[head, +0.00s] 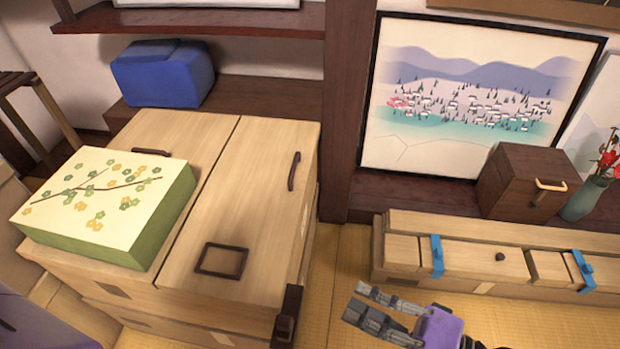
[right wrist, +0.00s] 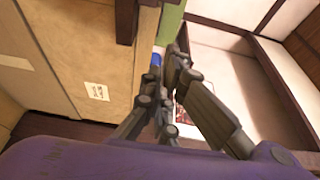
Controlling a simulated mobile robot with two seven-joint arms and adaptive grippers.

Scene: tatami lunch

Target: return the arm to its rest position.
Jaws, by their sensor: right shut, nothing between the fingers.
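My right gripper (head: 358,302) shows at the bottom of the head view, right of the wooden chest, with its purple wrist at its right. Its grey fingers point left and are shut, with nothing held. It also shows in the right wrist view (right wrist: 165,78), with the wooden chest beside it on the left. It looks apart from the furniture in the head view. My left gripper is not in view.
A light wooden chest (head: 262,150) bears a green box with a floral lid (head: 105,195). A low bench (head: 480,228) with blue clips stands behind my right gripper. A dark box (head: 515,185) and a vase (head: 585,200) stand beyond. Tatami floor (head: 345,255) is bare between chest and bench.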

